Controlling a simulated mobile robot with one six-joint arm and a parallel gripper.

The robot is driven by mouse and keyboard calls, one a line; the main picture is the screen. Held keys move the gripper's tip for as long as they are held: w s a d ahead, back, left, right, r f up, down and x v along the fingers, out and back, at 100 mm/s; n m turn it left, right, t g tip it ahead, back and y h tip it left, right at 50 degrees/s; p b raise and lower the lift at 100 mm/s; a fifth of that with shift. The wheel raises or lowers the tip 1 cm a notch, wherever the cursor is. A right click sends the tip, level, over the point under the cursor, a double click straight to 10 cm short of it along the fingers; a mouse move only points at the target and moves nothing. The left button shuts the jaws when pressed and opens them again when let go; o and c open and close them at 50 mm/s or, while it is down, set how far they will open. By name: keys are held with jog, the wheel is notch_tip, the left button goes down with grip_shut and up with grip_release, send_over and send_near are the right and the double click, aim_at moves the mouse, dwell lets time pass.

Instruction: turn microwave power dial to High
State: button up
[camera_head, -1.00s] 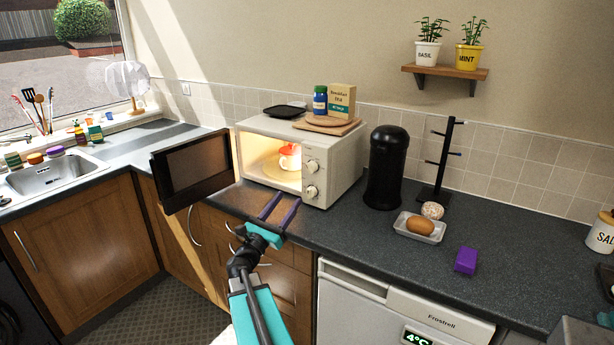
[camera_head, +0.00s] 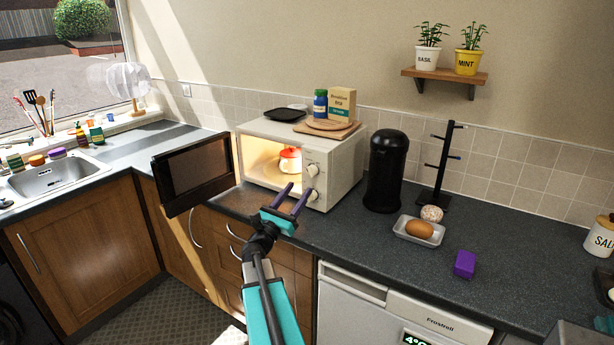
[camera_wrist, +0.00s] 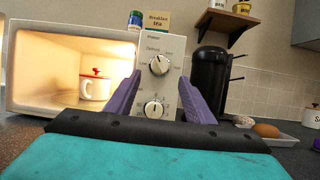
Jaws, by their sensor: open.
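The white microwave (camera_head: 335,165) stands on the counter with its door (camera_head: 190,170) swung open to the left and its inside lit. Its right panel has two round dials. The upper dial (camera_wrist: 159,65) has "Power" printed above it; its mark points up and slightly left, and the small labels are hard to read. It also shows in the head view (camera_head: 312,170). The lower dial (camera_wrist: 153,108) is below it. My gripper (camera_head: 299,190) is open in front of the panel, its purple fingers (camera_wrist: 162,82) either side of the dials in the wrist view. Contact is not visible.
A white cup with a red lid (camera_wrist: 95,87) sits inside the microwave. A black canister (camera_head: 387,170), a dark mug stand (camera_head: 440,165), a tray (camera_head: 405,234) with an egg-like item, and a purple block (camera_head: 465,264) stand to the right. Boards and a tea box (camera_head: 342,103) lie on top.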

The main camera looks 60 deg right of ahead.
aim_at(309, 175)
jog(key=shift+p+x, duration=1.1)
jog(key=shift+x, duration=2.65)
